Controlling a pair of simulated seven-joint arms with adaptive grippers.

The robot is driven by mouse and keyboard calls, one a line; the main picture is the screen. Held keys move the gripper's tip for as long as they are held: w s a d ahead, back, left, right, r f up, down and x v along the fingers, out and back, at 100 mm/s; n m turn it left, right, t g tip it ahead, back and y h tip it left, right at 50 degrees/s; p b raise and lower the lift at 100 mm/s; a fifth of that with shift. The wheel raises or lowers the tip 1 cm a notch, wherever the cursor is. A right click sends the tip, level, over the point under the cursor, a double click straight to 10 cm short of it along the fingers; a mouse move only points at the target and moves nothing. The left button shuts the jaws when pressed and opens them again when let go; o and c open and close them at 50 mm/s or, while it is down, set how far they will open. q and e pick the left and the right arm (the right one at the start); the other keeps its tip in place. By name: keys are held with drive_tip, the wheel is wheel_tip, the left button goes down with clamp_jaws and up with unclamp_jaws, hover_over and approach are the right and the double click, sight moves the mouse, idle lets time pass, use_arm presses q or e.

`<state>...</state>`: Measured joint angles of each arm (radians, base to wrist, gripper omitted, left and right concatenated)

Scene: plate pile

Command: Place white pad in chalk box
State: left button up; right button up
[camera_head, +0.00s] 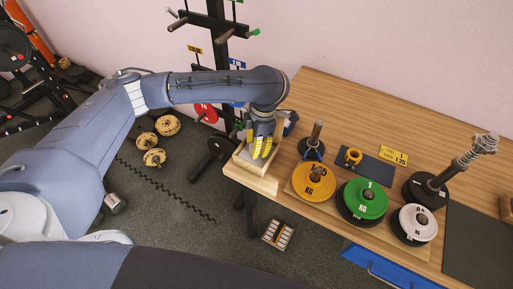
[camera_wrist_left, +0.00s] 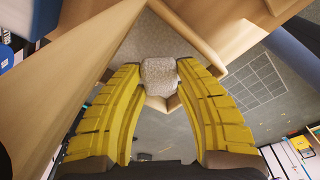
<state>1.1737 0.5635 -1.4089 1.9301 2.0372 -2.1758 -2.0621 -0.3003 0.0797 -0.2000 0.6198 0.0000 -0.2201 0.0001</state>
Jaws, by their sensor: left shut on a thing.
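My left gripper (camera_head: 262,148) has yellow fingers pointing down into the light wooden chalk box (camera_head: 257,183), which sits at the left end of the table. In the left wrist view, the fingertips (camera_wrist_left: 159,72) are shut on a small pale, speckled white pad (camera_wrist_left: 158,76). The pad is hidden by the fingers in the head view. The box's wooden walls (camera_wrist_left: 70,65) and grey speckled inside (camera_wrist_left: 160,38) show around and beyond the pad. I cannot tell whether the pad touches the box floor. My right gripper is not in view.
On the wooden table (camera_head: 330,90), a yellow plate (camera_head: 300,185), a green plate (camera_head: 355,205) and a white plate (camera_head: 405,222) stand right of the box. A dark post (camera_head: 311,145) stands close to it. A weight rack (camera_head: 215,30) rises behind my arm.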

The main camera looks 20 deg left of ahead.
use_arm(q)
drive_tip(key=shift+f, duration=0.6)
drive_tip(key=shift+f, duration=0.15)
drive_tip(key=o, duration=0.8)
drive_tip(key=shift+c, duration=0.2)
wheel_tip(320, 180, up, 12)
drive_tip(key=d, duration=0.1)
drive_tip(key=shift+w, duration=0.35)
drive_tip(key=shift+d, duration=0.1)
